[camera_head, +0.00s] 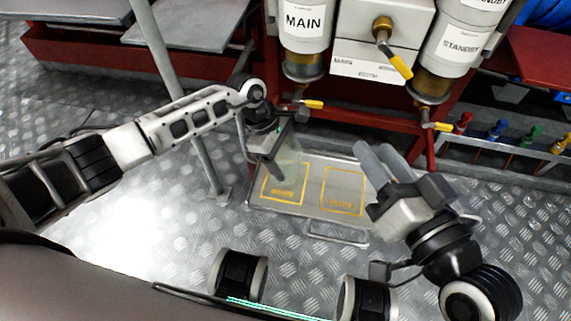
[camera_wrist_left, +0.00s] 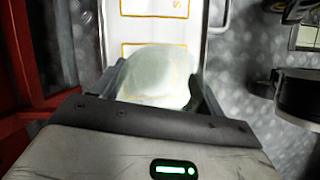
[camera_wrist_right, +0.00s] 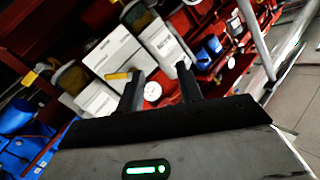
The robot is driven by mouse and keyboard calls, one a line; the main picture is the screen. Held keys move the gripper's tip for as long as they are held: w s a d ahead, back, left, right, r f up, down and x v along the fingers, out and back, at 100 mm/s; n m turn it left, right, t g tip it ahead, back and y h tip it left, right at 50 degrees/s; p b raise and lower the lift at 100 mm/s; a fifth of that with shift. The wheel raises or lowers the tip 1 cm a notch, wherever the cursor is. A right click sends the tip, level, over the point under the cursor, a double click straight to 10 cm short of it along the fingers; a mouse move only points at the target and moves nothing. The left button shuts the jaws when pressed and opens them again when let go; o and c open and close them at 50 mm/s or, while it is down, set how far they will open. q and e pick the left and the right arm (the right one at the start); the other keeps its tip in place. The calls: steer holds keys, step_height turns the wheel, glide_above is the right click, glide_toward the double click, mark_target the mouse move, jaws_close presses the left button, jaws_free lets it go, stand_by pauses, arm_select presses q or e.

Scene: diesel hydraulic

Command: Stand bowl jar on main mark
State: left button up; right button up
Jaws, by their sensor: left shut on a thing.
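The bowl jar (camera_head: 290,159) is pale and see-through. My left gripper (camera_head: 277,160) is shut on it, and the jar shows between the fingers in the left wrist view (camera_wrist_left: 158,75). The jar is over the far part of the left yellow outline (camera_head: 284,194) on the metal tray, which lies below the MAIN cylinder; the lettering in this outline is too small to read. I cannot tell whether the jar touches the tray. My right gripper (camera_head: 375,160) is open and empty, above the tray's right end. Its fingers are apart in the right wrist view (camera_wrist_right: 160,88).
A second yellow outline (camera_head: 343,192) is on the tray's right half. The MAIN cylinder (camera_head: 305,25) and STANDBY cylinder (camera_head: 458,42) stand behind, with yellow-handled valves (camera_head: 312,104) below. A grey post (camera_head: 165,75) rises left of the tray. Bare tread-plate floor lies in front.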

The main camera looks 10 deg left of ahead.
mark_target(284, 162)
arm_select(q)
step_height(284, 162, down, 3)
steer(key=shift+d+f+b, duration=0.1)
steer(key=shift+d+b, duration=0.05)
steer(key=shift+b, duration=0.6)
arm_select(e)
steer(key=shift+w+r+t+y, duration=0.35)
steer(key=shift+r+t, duration=0.15)
steer(key=shift+r, duration=0.15)
arm_select(q)
steer(key=shift+f, duration=0.1)
steer(key=o, duration=1.1)
arm_select(e)
steer(key=shift+w+d+r+n, duration=0.1)
steer(key=shift+w+r+n, duration=0.1)
steer(key=shift+n, duration=0.1)
steer(key=shift+r, duration=0.1)
